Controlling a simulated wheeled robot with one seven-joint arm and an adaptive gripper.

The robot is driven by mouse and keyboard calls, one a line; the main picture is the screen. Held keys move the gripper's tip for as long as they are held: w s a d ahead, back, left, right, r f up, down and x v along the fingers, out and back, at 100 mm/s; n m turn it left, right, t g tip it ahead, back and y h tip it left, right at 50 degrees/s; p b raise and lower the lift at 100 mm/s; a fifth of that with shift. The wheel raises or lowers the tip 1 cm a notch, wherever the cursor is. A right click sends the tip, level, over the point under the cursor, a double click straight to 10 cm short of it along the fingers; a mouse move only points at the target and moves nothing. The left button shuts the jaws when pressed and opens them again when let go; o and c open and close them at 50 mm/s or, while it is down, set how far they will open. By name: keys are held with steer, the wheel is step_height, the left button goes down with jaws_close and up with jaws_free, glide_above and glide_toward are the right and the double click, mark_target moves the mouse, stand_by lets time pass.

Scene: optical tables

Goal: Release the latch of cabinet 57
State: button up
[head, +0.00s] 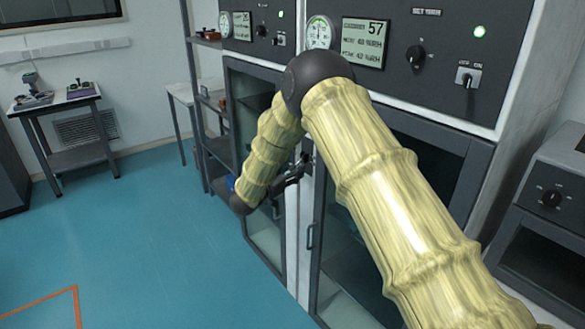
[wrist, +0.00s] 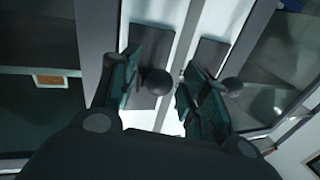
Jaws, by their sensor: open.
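Cabinet 57 (head: 365,43) shows its number on a lit display in the head view, with a dark framed door below and a bar handle (head: 311,236) on that door. My gripper (head: 290,175) is at the pale strip between this cabinet and the left one, partly hidden by my arm. In the wrist view my gripper (wrist: 166,78) is open, its two fingers on either side of a dark round latch knob (wrist: 155,82) on a grey plate. I cannot tell whether the fingers touch it. A second knob (wrist: 232,87) lies outside the right finger. Which knob belongs to cabinet 57 is unclear.
A neighbouring cabinet (head: 238,90) with a glass door stands left, beside a shelf rack (head: 205,125). A box with a dial (head: 550,200) is at the right. A small table (head: 58,105) stands at the far left. The blue floor (head: 130,240) is open at left.

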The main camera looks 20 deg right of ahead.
steer(key=shift+w+d, duration=0.15)
steer(key=shift+d, duration=0.05)
jaws_close()
